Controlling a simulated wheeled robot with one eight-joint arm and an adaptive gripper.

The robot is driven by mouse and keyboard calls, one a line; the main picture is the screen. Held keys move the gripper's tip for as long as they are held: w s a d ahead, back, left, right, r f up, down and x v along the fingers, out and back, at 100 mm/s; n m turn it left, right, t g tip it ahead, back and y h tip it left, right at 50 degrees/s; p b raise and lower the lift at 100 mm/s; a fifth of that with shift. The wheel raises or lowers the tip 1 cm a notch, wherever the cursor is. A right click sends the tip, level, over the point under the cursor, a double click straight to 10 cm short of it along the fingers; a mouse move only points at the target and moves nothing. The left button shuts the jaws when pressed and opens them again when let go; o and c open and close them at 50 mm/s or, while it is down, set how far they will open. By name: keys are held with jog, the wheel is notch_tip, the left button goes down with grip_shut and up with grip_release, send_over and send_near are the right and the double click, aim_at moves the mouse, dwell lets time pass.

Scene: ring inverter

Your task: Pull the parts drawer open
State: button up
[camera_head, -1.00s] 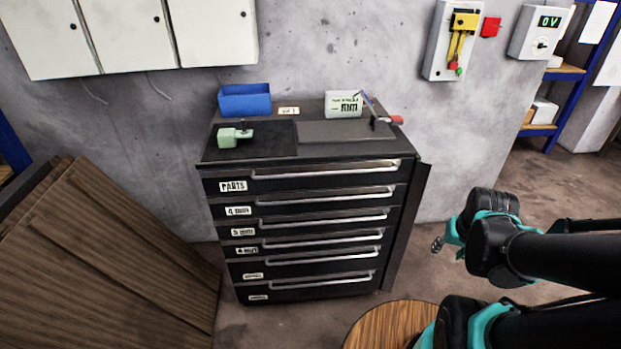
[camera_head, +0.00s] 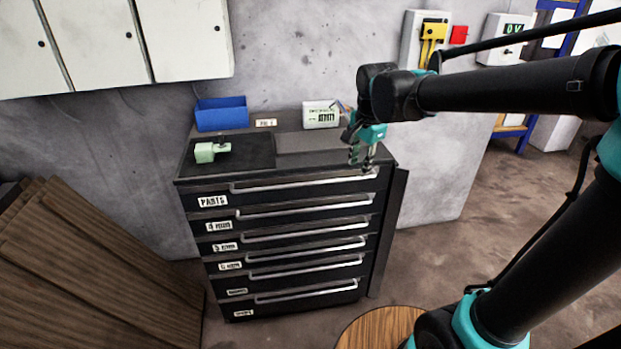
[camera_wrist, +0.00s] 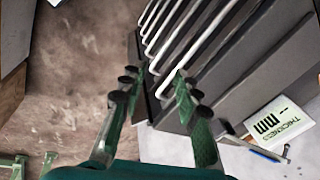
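The parts drawer (camera_head: 215,203) is the top drawer of a dark cabinet and carries a PARTS label. It is shut, flush with the drawers below. Its long pale bar handle (camera_head: 290,183) runs across the front. My gripper (camera_head: 362,168) is at the right end of this handle, over the cabinet's top front edge; I cannot tell whether it touches. In the wrist view my gripper (camera_wrist: 155,95) has its two fingers spread apart, with nothing seen held between them. Several drawer handles (camera_wrist: 185,40) run away just beyond the fingertips.
On the cabinet top are a blue bin (camera_head: 221,114), a pale green block (camera_head: 205,152) and a white thickness box (camera_head: 321,115). Brown boards (camera_head: 95,265) lean at left. A round wooden top (camera_head: 378,328) stands in front.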

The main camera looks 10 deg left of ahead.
jog(key=a+r+m, duration=0.4)
jog(key=a+r, duration=0.4)
jog(key=a, duration=0.5)
send_near(311, 184)
jog(key=shift+g, duration=0.3)
jog(key=f, duration=0.2)
jog(key=w+f, duration=0.1)
jog(key=f, duration=0.1)
jog(key=w+a+f, duration=0.1)
jog(key=f, duration=0.2)
jog(key=shift+w+f, duration=0.1)
jog(key=shift+c, duration=0.2)
grip_shut()
